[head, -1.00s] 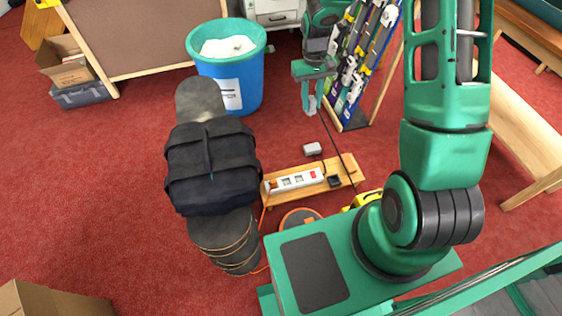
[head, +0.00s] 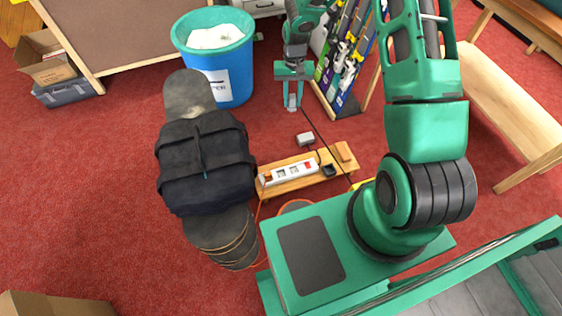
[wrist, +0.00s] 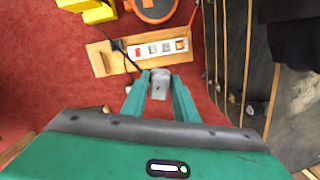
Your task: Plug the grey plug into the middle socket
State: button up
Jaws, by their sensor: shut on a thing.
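My gripper (head: 292,104) is shut on the grey plug (wrist: 160,84), which sits between the fingertips in the wrist view. In the head view the grey plug (head: 292,101) is held above the carpet, behind the power strip and apart from it. The white power strip (head: 288,173) lies on a wooden board (head: 262,192) and also shows in the wrist view (wrist: 158,49). It has a row of sockets and a red switch at one end. An orange item, seemingly a plug, occupies the end socket. The middle socket (wrist: 167,47) looks empty.
A black plug (head: 328,170) and a wooden block (head: 343,151) are on the board beside the strip. A black backpack (head: 205,165) and skateboard stand left. A blue bin (head: 230,85) is behind.

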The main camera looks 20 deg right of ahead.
jog(key=s+a+f+m, duration=0.1)
jog(key=f+m, duration=0.6)
jog(key=f, duration=1.4)
jog(key=s+a+f+m+t+y, duration=0.1)
jog(key=a+f+m, duration=0.3)
jog(key=f, duration=1.8)
jog(key=shift+s+m, duration=0.25)
jog(key=shift+m, duration=1.45)
jog(key=shift+f, duration=1.9)
